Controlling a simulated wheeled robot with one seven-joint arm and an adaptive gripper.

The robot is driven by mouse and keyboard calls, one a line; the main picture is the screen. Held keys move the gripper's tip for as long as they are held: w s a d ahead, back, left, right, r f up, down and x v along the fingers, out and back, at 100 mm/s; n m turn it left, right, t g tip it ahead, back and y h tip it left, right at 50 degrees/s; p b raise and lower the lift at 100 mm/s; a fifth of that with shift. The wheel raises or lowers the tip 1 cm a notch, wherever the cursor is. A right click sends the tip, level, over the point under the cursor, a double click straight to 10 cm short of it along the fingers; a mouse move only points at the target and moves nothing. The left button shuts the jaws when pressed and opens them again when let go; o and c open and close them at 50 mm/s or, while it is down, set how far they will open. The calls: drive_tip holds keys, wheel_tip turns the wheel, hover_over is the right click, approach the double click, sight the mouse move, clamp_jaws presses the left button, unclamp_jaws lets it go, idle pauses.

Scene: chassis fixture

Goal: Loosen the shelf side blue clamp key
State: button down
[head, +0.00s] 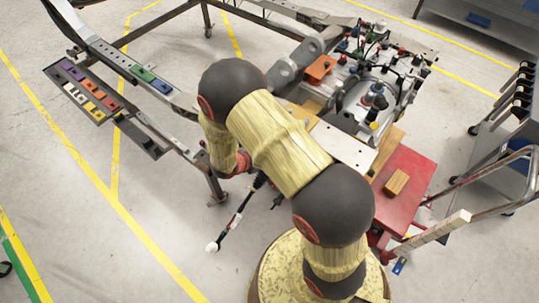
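Several small blue parts show in the head view, and I cannot tell which is the shelf side clamp key. One blue piece (161,86) is on the chassis rail (110,55) at the left, beside a green piece (143,73). Other small blue parts, such as one blue cap (377,88), sit on the metal engine fixture (365,105) at the upper right. My arm crosses the middle. My gripper (264,184) seems to be the dark part below the upper arm, largely hidden, apart from these blue parts. Its opening cannot be made out.
A thin rod with a white end (212,247) slants below my wrist; whether it is held is unclear. A red table (408,185) bears a wooden block (396,182). A cart (510,130) stands right.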

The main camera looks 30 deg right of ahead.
drive_tip(key=shift+n, duration=0.3)
drive_tip(key=c, duration=1.7)
unclamp_jaws()
drive_tip(key=shift+o, duration=0.4)
drive_tip(key=v, duration=1.2)
drive_tip(key=shift+s, duration=0.1)
